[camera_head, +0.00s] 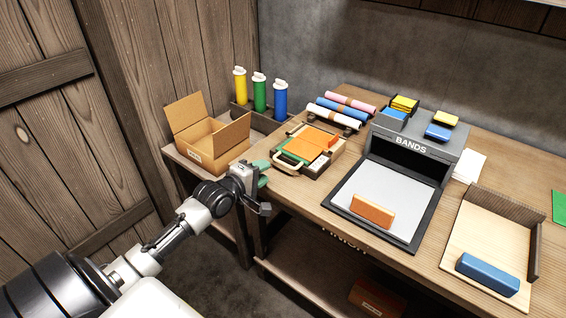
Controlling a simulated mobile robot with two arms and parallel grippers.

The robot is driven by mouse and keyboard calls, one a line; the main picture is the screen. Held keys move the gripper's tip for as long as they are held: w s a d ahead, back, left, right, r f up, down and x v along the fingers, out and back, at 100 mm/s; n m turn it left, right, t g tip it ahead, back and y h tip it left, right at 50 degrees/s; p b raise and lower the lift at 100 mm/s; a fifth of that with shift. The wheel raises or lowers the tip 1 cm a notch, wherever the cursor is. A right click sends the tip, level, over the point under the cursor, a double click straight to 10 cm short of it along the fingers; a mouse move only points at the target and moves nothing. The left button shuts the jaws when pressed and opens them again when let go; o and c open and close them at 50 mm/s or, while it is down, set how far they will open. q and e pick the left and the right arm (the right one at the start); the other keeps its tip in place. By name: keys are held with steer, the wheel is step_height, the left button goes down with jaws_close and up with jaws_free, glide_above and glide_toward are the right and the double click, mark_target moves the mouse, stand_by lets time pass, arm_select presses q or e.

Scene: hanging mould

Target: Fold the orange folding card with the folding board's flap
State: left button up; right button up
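The orange folding card (311,142) lies on the folding board (284,172), a small wooden and green board left of centre on the table. Part of the card's outline is hard to separate from the board. My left gripper (264,173) is just left of the handle, near the table's left corner. Its teal fingertips look apart, with nothing seen between them. My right gripper is out of view.
An open cardboard box (211,142) and yellow, green and blue bottles (260,92) stand left. Coloured rolls (341,110) lie behind the board. A grey BANDS station (411,142) with an orange block (373,211) is right, then a wooden tray (490,232) with a blue block (487,274).

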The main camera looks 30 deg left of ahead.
mark_target(294, 155)
arm_select(q)
steer(key=x, duration=0.7)
steer(key=shift+w+a+f+b, duration=0.1)
steer(key=shift+w+f+b, duration=0.1)
steer(key=shift+w+b, duration=0.15)
jaws_close()
